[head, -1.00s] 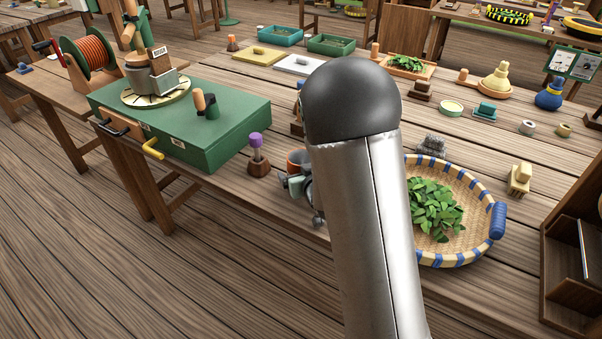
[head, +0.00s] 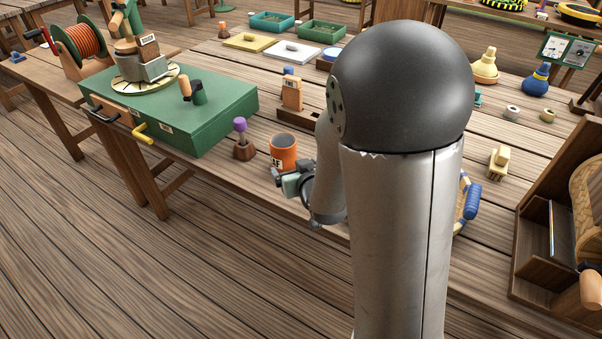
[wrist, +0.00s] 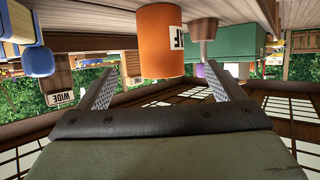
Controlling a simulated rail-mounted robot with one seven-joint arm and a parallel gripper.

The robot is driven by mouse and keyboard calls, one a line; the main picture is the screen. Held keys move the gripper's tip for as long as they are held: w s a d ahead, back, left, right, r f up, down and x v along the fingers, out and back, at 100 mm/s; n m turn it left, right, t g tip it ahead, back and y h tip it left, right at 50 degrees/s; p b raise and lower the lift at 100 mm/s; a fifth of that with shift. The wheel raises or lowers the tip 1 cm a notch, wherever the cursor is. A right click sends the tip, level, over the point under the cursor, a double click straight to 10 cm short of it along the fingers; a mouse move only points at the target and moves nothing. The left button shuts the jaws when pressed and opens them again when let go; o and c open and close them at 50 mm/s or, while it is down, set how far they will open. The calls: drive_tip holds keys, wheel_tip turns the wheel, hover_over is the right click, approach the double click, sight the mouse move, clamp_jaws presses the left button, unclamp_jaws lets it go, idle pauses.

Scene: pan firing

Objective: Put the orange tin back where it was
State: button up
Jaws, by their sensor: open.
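The orange tin (head: 284,153) stands upright on the wooden table near its front edge, with a white label and an open grey top. My gripper (head: 282,178) is just in front of it in the head view, partly hidden by its own links. In the wrist view, which is upside down, the tin (wrist: 160,45) shows ahead of my gripper (wrist: 158,72), centred between the two spread fingers. The fingers are open and empty. I cannot tell whether the tin's near side reaches between the fingertips.
A purple-knobbed tool (head: 242,140) stands close left of the tin. A green box (head: 180,115) with a turntable is farther left. A wooden block with a blue top (head: 291,92) stands behind the tin. My arm hides most of the basket (head: 469,200).

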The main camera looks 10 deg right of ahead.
drive_tip(key=shift+s+d+g, duration=0.15)
drive_tip(key=shift+s+g, duration=0.15)
drive_tip(key=shift+s, duration=0.1)
drive_tip(key=s+r+g+h, duration=0.1)
drive_tip(key=s+r+g, duration=0.2)
drive_tip(key=s+g, duration=1.6)
drive_tip(key=s+d+f+t+b, duration=0.1)
drive_tip(key=s+f+t+b, duration=0.5)
drive_tip(key=f+b, duration=0.3)
drive_tip(key=shift+s+f+m, duration=0.25)
drive_tip(key=shift+f+m, duration=0.1)
drive_tip(key=shift+m, duration=0.05)
